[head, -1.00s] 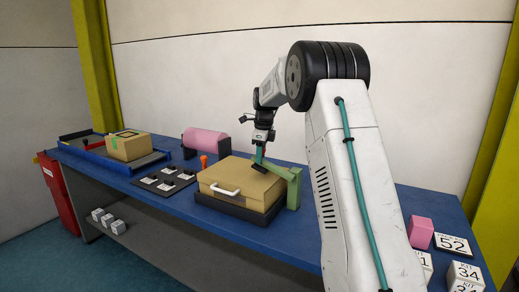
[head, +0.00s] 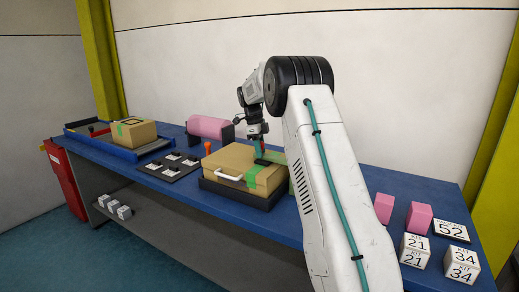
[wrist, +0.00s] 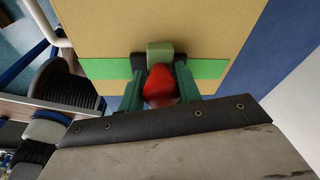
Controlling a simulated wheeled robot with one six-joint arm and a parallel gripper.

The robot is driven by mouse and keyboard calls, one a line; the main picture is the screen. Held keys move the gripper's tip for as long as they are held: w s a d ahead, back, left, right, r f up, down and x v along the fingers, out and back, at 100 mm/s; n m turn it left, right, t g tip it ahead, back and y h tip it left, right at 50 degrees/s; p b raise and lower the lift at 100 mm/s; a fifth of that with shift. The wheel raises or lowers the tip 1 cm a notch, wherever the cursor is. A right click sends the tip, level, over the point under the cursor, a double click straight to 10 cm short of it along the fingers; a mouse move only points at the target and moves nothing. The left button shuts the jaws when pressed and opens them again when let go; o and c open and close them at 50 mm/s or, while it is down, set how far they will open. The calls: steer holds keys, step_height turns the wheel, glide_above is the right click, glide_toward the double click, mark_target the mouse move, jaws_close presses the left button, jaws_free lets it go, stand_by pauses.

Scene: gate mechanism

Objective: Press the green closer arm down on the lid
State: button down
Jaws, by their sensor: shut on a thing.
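The tan case (head: 236,158) sits shut on a dark base, its white handle (head: 230,177) toward the front. The green closer arm (head: 271,156) reaches over the lid from the right, with a dark pad at its end that appears to be at the lid surface. My gripper (head: 259,148) is above the lid. In the wrist view, my gripper (wrist: 161,88) is shut on the closer arm's red grip (wrist: 160,86), between its two dark green fingers. A flat bright green strip (wrist: 208,69) lies across the lid, passing behind the fingers. The arm's post is mostly hidden by my arm.
An orange knob (head: 207,147) and a pink roll (head: 208,127) stand behind the case. Pink blocks (head: 419,217) and numbered cubes (head: 414,249) stand right.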

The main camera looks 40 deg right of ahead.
steer(key=shift+d, duration=0.25)
steer(key=c, duration=1)
jaws_free()
steer(key=shift+d, duration=0.1)
steer(key=shift+c, duration=0.2)
steer(key=shift+a, duration=0.2)
steer(key=shift+r, duration=0.15)
steer(key=r, duration=0.2)
steer(key=w+r, duration=0.1)
steer(key=r, duration=0.4)
steer(key=shift+w+a, duration=0.15)
steer(key=shift+a, duration=0.25)
steer(key=shift+r, duration=0.1)
